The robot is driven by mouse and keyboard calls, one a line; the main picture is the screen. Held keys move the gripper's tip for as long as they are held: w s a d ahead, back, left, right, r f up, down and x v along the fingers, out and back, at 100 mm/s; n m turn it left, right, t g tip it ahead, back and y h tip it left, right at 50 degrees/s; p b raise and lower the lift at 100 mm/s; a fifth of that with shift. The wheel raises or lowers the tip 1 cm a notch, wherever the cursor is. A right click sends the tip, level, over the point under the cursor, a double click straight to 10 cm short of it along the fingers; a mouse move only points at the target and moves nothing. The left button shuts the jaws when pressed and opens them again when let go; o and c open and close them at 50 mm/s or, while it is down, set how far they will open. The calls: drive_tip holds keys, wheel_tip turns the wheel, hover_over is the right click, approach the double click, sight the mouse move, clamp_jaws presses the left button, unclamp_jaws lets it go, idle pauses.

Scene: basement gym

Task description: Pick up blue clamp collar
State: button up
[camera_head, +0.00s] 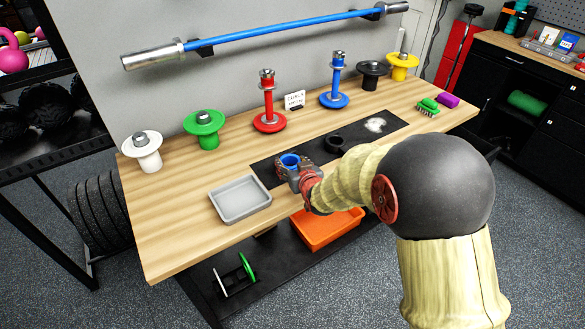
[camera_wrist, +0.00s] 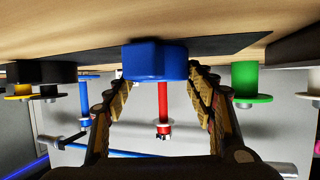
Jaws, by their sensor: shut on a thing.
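The blue clamp collar (camera_head: 289,160) is at the left part of the black mat (camera_head: 262,171) on the wooden bench. My gripper (camera_head: 298,174) reaches in from the right and is shut on the collar. In the wrist view, which is upside down, the blue collar (camera_wrist: 155,60) sits between the two fingertips of my gripper (camera_wrist: 158,77). The collar is at or very near the mat; I cannot tell whether it touches it. The fingers hide part of the collar in the head view.
A grey tray (camera_head: 240,201) lies close to the left of my gripper. A black ring (camera_head: 334,143) is on the mat to the right. Red (camera_head: 269,121) and blue (camera_head: 333,99) posts stand behind. A green brush (camera_head: 428,105) lies at the right. An orange bin (camera_head: 326,230) is below the bench.

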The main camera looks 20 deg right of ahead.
drive_tip(key=c, duration=0.4)
drive_tip(key=shift+c, duration=0.3)
drive_tip(key=shift+r, duration=0.15)
